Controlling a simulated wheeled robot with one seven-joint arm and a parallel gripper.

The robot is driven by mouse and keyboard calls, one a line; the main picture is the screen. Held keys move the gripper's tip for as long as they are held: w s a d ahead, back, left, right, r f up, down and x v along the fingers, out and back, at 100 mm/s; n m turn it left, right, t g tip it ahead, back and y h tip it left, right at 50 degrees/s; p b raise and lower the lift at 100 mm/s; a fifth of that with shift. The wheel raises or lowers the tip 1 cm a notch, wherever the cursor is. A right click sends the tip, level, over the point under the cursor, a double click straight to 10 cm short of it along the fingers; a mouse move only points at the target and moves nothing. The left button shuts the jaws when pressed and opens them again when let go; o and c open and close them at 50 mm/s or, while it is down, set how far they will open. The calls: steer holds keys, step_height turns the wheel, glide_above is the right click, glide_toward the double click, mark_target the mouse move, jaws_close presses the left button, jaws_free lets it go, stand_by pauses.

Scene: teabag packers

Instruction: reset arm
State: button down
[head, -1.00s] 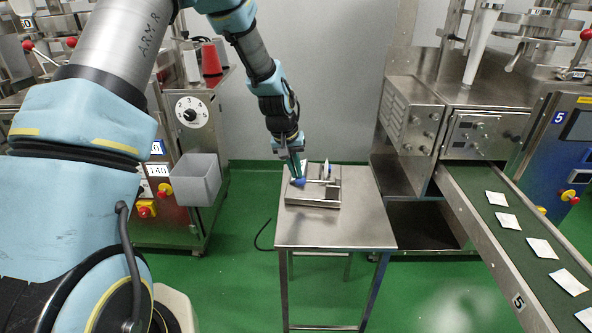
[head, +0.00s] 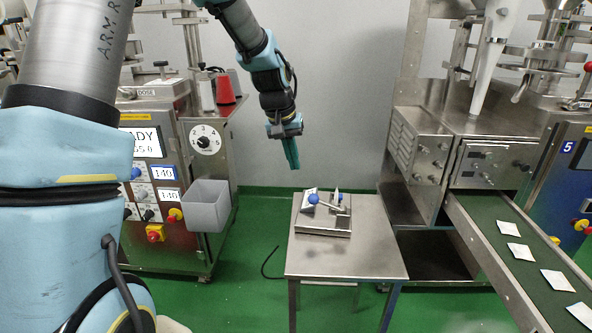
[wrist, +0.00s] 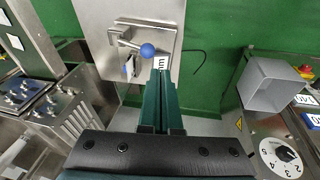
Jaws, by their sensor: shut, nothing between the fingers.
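My gripper (head: 292,153) hangs in the air above and to the left of the steel table in the head view, its green fingers shut and empty. In the wrist view the shut fingers (wrist: 163,78) point toward the table. A small steel device (head: 323,222) with a blue ball knob (head: 313,199) stands on the table. The knob also shows in the wrist view (wrist: 147,50), just beyond and left of the fingertips. The fingers are apart from the device in the head view.
The steel table (head: 345,262) has bare top in front of the device. A grey bin (head: 207,206) hangs on the machine at left. A conveyor (head: 500,237) with several white teabags runs at right.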

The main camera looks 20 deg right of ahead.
stand_by(0.4)
steer(key=s+a+n+y, duration=0.2)
steer(key=s+a+n, duration=0.1)
steer(key=a, duration=1.7)
steer(key=s+a+n, duration=0.1)
steer(key=s+a, duration=0.7)
steer(key=a, duration=0.4)
steer(key=shift+s+n+t+y, duration=0.3)
steer(key=shift+s+n, duration=0.05)
steer(key=shift+n, duration=0.05)
